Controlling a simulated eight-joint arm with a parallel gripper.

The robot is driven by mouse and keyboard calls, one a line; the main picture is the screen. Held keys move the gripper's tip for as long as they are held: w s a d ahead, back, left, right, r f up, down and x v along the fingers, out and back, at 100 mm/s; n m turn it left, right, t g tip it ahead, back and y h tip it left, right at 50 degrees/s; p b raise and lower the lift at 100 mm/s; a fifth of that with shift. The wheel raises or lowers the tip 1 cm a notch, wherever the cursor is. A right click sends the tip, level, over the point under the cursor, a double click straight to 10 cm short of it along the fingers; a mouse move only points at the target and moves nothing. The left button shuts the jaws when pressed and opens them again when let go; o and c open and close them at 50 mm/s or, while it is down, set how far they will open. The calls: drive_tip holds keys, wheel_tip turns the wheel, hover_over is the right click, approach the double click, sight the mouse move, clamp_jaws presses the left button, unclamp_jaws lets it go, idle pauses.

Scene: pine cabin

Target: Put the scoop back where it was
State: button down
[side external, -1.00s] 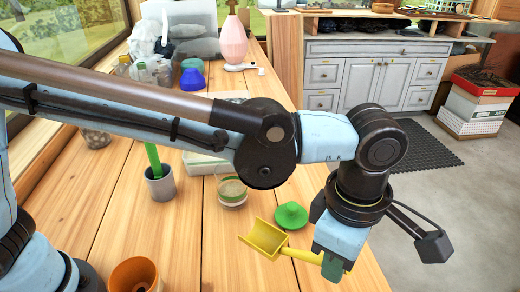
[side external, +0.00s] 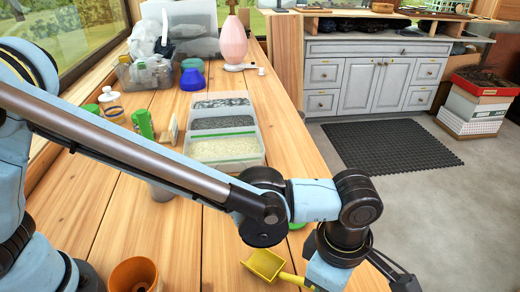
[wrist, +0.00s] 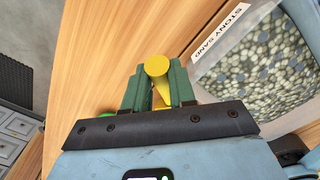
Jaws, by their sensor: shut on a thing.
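The yellow scoop (side external: 265,264) shows in the side view near the bottom, over the right part of the bench, its hollow facing up. My gripper (wrist: 157,88) is shut on its handle; in the wrist view the round handle end (wrist: 156,66) sits between the two green fingers. In the side view the fingertips are hidden or below the picture edge. A container of grey stones (wrist: 265,70) with a "STONY SAND" label (wrist: 222,32) lies to the right of the gripper in the wrist view. I cannot tell whether the scoop touches the bench.
Three bins stand in a row on the bench: dark stones, grey material and pale grains (side external: 222,152). An orange pot (side external: 134,275) stands at the front left. A green object (side external: 297,226) is mostly hidden behind my arm. Bench space right of the bins is clear.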

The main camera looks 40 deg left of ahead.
drive_tip(key=c, duration=0.9)
unclamp_jaws()
drive_tip(key=shift+c, duration=0.2)
wheel_tip(320, 180, up, 12)
drive_tip(key=w+a+r+m+t+h, duration=0.15)
drive_tip(key=a+m, duration=0.25)
drive_tip(key=a, duration=0.5)
drive_tip(key=w+a+m+t, duration=0.1)
drive_tip(key=w+a+m, duration=0.25)
drive_tip(key=a, duration=0.55)
drive_tip(key=s+a+f+m+t+y, duration=0.1)
drive_tip(key=s+a+f+m+t, duration=0.1)
drive_tip(key=a+m, duration=0.3)
drive_tip(key=s+a+f+m+t, duration=0.2)
drive_tip(key=a+m, duration=0.3)
drive_tip(key=a, duration=0.7)
drive_tip(key=shift+s+a+f+m+y, duration=0.25)
drive_tip(key=shift+s+f+m+y, duration=0.1)
drive_tip(key=shift+s, duration=0.25)
drive_tip(key=shift+t, duration=0.25)
